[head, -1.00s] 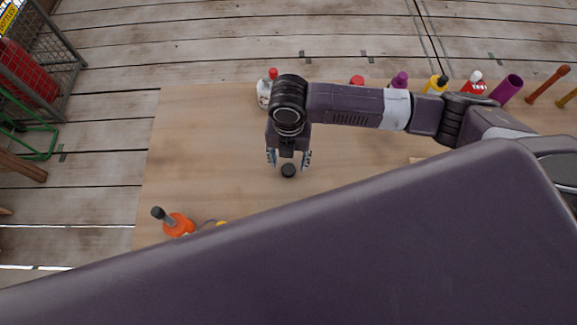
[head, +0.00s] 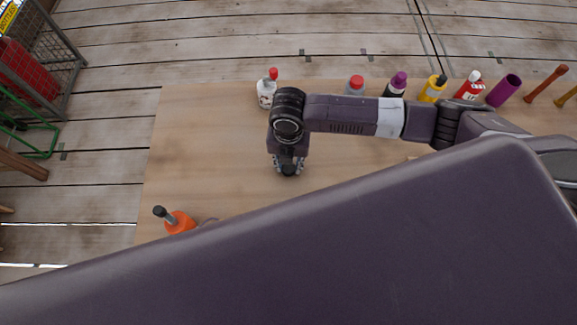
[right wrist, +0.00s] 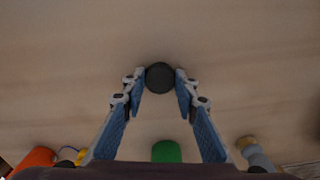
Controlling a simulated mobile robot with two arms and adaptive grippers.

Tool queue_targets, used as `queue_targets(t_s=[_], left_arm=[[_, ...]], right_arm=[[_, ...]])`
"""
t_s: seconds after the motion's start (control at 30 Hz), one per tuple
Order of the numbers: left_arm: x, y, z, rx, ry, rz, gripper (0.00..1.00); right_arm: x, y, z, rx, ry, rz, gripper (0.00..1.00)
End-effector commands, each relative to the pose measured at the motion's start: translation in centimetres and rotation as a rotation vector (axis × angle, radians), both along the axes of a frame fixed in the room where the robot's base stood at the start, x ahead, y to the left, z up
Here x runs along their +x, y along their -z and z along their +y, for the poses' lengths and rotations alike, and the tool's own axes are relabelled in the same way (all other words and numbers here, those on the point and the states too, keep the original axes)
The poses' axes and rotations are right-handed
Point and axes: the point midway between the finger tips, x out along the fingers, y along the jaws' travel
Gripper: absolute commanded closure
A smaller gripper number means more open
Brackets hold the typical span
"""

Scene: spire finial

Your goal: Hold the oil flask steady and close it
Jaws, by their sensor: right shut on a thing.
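A small round black cap (head: 288,170) is between the fingertips of my right gripper (head: 288,165), just above or on the table. In the right wrist view the black cap (right wrist: 160,77) sits between the two blue-padded fingers, which are closed on it. An orange bottle (head: 180,222) with a dark top stands at the table's left front. I cannot tell which bottle is the oil flask. My left gripper is not in view.
A wooden table (head: 200,140) has free room left of my right gripper. Several bottles stand along its back edge, including a white one with a red cap (head: 267,92) and a yellow one (head: 432,92). My own dark body part covers the front.

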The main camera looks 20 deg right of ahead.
Motion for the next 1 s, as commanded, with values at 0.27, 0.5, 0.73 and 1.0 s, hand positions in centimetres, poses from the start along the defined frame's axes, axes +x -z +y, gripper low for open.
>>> queue_targets(t_s=[0.27, 0.5, 0.73, 1.0], left_arm=[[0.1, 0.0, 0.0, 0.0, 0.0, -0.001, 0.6], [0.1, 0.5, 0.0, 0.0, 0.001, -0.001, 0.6], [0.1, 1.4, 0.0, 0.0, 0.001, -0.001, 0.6], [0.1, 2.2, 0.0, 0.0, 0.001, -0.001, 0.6]], right_arm=[[0.0, -0.2, 0.0, 0.0, 0.0, -0.001, 0.82], [0.2, -2.7, 0.1, 0.002, -0.002, -0.004, 0.82], [0.3, -8.6, 0.1, 0.002, -0.003, -0.009, 0.82], [0.2, -15.9, 0.1, 0.003, -0.001, -0.006, 0.82]])
